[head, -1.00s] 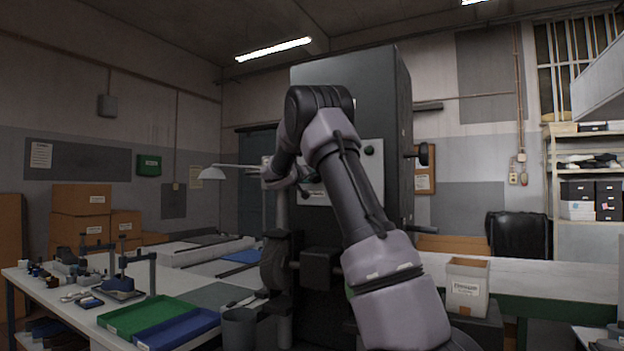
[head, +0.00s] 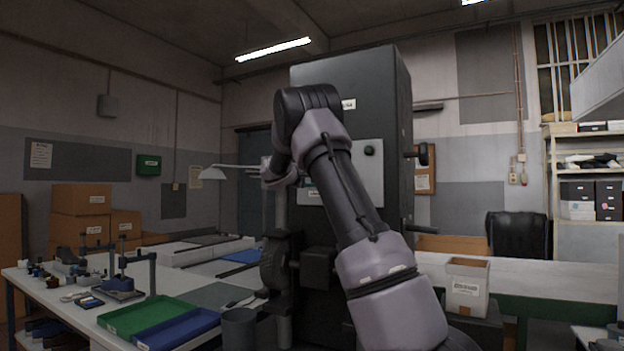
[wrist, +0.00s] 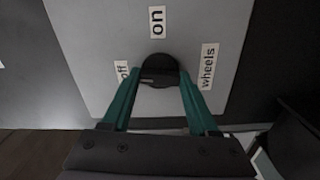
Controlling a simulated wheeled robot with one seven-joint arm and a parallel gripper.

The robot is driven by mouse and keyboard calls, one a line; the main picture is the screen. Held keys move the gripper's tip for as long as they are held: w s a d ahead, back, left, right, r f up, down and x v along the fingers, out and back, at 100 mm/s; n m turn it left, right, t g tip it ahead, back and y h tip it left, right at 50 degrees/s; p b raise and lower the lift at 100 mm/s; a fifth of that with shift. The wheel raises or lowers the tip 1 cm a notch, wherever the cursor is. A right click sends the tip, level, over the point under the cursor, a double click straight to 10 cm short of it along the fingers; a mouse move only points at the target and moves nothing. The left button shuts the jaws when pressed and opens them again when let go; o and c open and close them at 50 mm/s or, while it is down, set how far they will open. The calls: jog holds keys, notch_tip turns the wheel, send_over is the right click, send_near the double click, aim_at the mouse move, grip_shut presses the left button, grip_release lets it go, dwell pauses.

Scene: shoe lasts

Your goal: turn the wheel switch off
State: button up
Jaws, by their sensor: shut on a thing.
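The wheel switch is a round black knob (wrist: 159,70) on a light grey panel (wrist: 105,30), seen in the wrist view. Stickers around it read "on" (wrist: 157,21), "off" (wrist: 122,70) and "wheels" (wrist: 208,66); the "off" one is partly covered by a finger. My gripper (wrist: 158,84) has its two green fingers shut on the knob, one on each side. Which way the knob points is too dark to tell. In the head view the panel (head: 369,185) is on the front of a tall dark machine (head: 345,75), and my arm hides the gripper and knob.
A second dark knob (head: 370,151) sits on the panel. A workbench with a green tray (head: 150,314) and a blue tray (head: 180,327) stands left. A labelled box (head: 467,288) stands right. A grey bin (head: 239,327) is below the machine's left side.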

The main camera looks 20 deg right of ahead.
jog(key=shift+n, duration=0.7)
jog(key=o, duration=1.4)
jog(key=v, duration=1.1)
